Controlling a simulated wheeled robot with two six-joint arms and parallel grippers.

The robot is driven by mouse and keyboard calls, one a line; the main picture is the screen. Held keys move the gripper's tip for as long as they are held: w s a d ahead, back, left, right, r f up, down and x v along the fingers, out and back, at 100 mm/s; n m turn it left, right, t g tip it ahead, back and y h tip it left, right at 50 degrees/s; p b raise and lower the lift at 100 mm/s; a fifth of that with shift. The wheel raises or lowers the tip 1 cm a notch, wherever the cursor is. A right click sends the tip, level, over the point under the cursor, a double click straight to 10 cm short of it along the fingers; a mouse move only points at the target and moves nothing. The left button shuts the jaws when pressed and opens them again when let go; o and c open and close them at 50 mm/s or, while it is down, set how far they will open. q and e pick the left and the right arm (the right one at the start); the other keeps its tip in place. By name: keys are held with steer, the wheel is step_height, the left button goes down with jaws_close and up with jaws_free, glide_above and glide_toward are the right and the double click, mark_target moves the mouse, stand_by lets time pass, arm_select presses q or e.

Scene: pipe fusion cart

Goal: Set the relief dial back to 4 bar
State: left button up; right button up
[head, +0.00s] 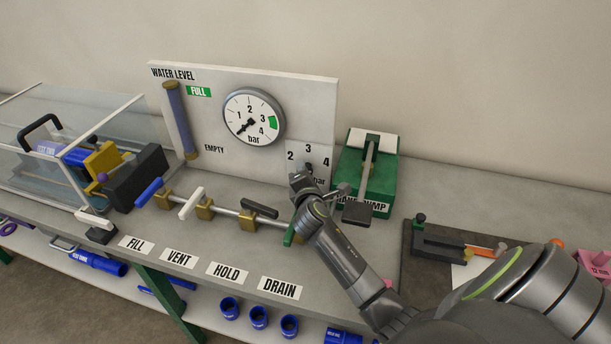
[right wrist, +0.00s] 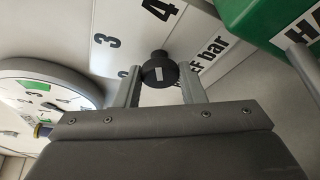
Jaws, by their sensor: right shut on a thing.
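The relief dial (right wrist: 159,70) is a small black knob with a white mark, on a white panel marked 2, 3, 4 and "bar". In the right wrist view the two fingers of my right gripper (right wrist: 163,86) are closed on its sides. Which number its mark points to I cannot tell. In the head view the dial (head: 309,168) is partly hidden by my right gripper (head: 304,178), which reaches up to the panel's lower right. My left gripper is not in view.
A green hand pump (head: 378,180) stands close to the right. Valve handles, including a black one (head: 259,208) and a green one (head: 290,234), lie below, near my right arm.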

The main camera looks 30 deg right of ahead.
steer(key=shift+r, duration=0.1)
steer(key=o, duration=1)
steer(key=shift+d, duration=0.1)
